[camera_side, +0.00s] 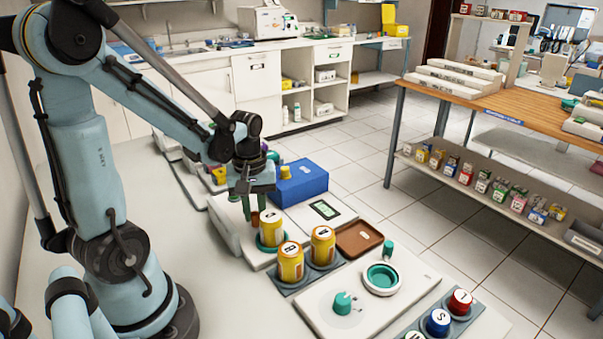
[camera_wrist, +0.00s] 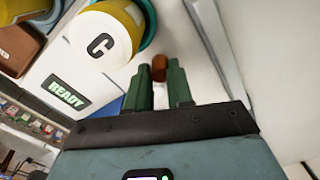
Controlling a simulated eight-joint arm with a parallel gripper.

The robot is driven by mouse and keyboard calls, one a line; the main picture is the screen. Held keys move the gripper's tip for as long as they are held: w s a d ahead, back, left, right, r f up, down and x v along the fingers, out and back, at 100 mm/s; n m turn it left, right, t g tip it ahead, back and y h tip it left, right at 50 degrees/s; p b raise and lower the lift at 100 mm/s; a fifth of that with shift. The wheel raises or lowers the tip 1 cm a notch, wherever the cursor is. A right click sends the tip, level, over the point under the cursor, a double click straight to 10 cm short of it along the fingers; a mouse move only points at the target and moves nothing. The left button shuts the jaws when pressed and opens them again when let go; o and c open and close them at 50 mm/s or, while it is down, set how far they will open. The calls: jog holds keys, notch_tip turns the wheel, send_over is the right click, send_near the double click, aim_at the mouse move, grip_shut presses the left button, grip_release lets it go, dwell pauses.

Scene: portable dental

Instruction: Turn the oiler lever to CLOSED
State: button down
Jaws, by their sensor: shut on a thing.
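My gripper (camera_side: 251,214) points down over the white unit behind the yellow canisters in the side view. In the wrist view its two green fingers (camera_wrist: 159,72) are shut on a small orange-brown piece (camera_wrist: 159,66), which appears to be the oiler lever. The piece also shows between the fingertips in the side view (camera_side: 255,219). A yellow canister (camera_side: 270,229) stands in a green ring right beside the fingers. Its white lid, marked C (camera_wrist: 101,45), fills the upper left of the wrist view. The lever's OPEN and CLOSED marks cannot be made out.
The white unit's screen reads READY (camera_wrist: 68,95). Two more yellow canisters (camera_side: 291,262) stand in a grey holder in front. A blue box (camera_side: 299,182) is behind the gripper, and a brown tray (camera_side: 359,238) lies to the right. A white panel with a green knob (camera_side: 342,302) is nearer.

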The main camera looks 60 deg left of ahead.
jog(key=m, duration=0.1)
jog(key=a+m, duration=0.1)
jog(key=m, duration=0.1)
jog(key=s+m, duration=0.1)
jog(key=shift+a+m, duration=0.25)
jog(key=shift+m, duration=0.05)
jog(key=m, duration=0.1)
jog(key=a+m, duration=0.1)
jog(key=m, duration=0.3)
jog(key=shift+s+a, duration=0.25)
jog(key=shift+a, duration=0.15)
jog(key=shift+m, duration=0.3)
jog(key=c, duration=1)
grip_release()
jog(key=shift+r, duration=0.1)
notch_tip(320, 180, up, 12)
